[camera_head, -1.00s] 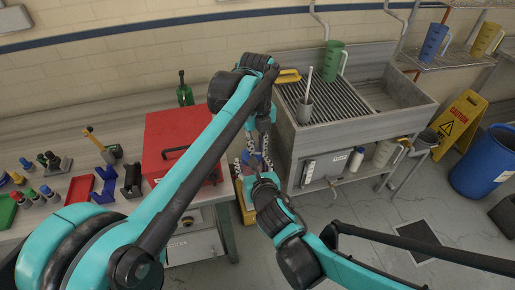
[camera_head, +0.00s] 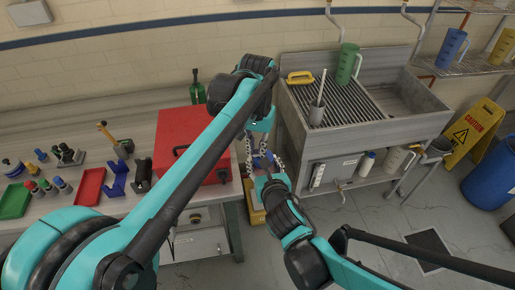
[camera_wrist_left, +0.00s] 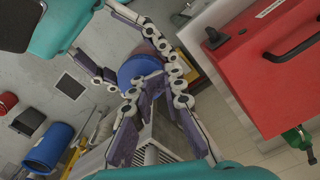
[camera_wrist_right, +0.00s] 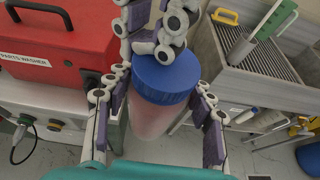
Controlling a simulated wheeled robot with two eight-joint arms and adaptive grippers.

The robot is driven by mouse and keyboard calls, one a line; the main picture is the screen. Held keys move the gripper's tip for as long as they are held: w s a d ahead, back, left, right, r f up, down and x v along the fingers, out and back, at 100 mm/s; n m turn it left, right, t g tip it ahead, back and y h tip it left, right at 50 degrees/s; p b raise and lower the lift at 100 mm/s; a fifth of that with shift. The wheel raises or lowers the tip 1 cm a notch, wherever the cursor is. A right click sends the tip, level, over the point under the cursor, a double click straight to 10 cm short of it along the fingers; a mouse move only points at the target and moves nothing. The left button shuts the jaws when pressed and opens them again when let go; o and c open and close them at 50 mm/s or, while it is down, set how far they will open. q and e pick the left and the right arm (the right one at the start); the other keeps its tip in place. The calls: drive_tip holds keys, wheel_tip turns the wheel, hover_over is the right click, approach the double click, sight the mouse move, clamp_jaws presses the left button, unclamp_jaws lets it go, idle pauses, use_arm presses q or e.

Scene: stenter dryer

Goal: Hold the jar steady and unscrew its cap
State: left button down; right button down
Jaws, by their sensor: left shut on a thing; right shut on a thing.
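The jar has a blue cap (camera_wrist_right: 165,78) and a pale pinkish, see-through body (camera_wrist_right: 150,118). In the right wrist view it stands between the fingers of my right gripper (camera_wrist_right: 160,110), which is shut on the jar body. My left gripper (camera_wrist_right: 150,35) reaches in from above, its jointed fingers shut at the cap. The left wrist view shows the blue cap (camera_wrist_left: 140,70) between the left fingers (camera_wrist_left: 155,95), with the right fingers crossing beside it. In the head view both grippers meet between bench and sink, and the jar is mostly hidden by them.
A red parts washer (camera_head: 190,140) stands on the bench close to the left arm. The sink (camera_head: 350,105) with its ribbed drainboard is to the right. A yellow caution sign (camera_head: 470,135) and a blue drum (camera_head: 492,170) stand farther right. The floor in front is open.

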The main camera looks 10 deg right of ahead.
use_arm(q)
drive_tip(key=n, duration=0.3)
drive_tip(key=s+n, duration=0.1)
drive_tip(key=n, duration=0.3)
drive_tip(key=shift+d, duration=0.2)
drive_tip(key=shift+s+d+n, duration=0.1)
drive_tip(key=shift+s+n, duration=0.05)
drive_tip(key=shift+n, duration=1.05)
drive_tip(key=shift+d, duration=0.1)
drive_tip(key=shift+d, duration=0.1)
drive_tip(key=c, duration=1.6)
unclamp_jaws()
drive_tip(key=shift+o, duration=0.2)
drive_tip(key=shift+a, duration=0.2)
drive_tip(key=shift+r, duration=0.1)
